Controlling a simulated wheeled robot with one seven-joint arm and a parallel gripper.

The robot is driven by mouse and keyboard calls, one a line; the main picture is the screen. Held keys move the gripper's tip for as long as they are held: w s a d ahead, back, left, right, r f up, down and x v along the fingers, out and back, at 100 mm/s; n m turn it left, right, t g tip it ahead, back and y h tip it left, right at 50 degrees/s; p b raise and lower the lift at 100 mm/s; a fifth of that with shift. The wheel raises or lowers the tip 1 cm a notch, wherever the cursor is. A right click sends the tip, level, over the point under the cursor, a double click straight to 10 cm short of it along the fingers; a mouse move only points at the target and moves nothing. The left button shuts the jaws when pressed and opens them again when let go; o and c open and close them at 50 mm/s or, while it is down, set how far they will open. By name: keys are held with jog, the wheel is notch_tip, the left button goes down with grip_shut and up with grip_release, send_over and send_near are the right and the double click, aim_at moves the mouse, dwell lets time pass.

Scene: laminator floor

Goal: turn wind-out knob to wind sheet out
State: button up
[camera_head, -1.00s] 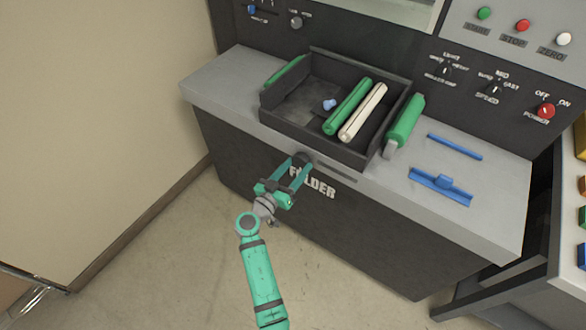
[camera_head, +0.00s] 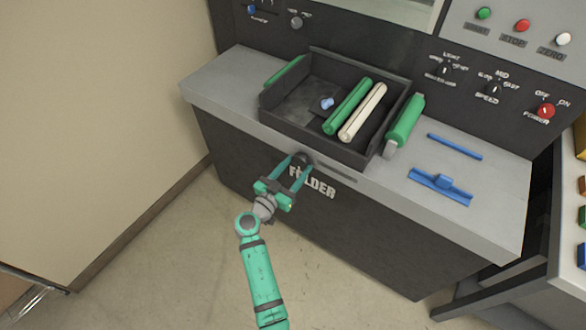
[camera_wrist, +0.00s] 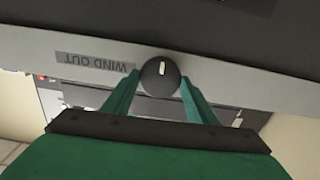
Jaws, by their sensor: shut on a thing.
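The wind-out knob (camera_wrist: 160,74) is round and dark with a white pointer mark. In the wrist view it sits between my two fingertips, beside an upside-down "WIND OUT" label (camera_wrist: 95,62). In the head view the knob (camera_head: 304,158) is on the front edge of the folder, below the tray. My gripper (camera_wrist: 158,84) is shut on the knob, one finger on each side. It also shows in the head view (camera_head: 301,163). The pointer mark stands nearly upright in the wrist view. No sheet can be made out.
The dark tray (camera_head: 285,127) above the knob holds a green roller (camera_head: 348,106), a cream roller (camera_head: 363,112) and a small blue piece (camera_head: 327,103). Another green roller (camera_head: 404,125) lies right of it. Blue parts (camera_head: 440,186) lie on the grey top. Floor in front is clear.

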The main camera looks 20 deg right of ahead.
jog(key=o, duration=1.1)
jog(key=shift+s+d, duration=0.1)
jog(key=shift+d, duration=0.25)
jog(key=shift+a, duration=0.15)
jog(key=shift+s+a, duration=0.1)
jog(key=shift+a, duration=0.15)
jog(key=v, duration=1)
jog(key=shift+s+a, duration=0.1)
jog(key=shift+f, duration=0.1)
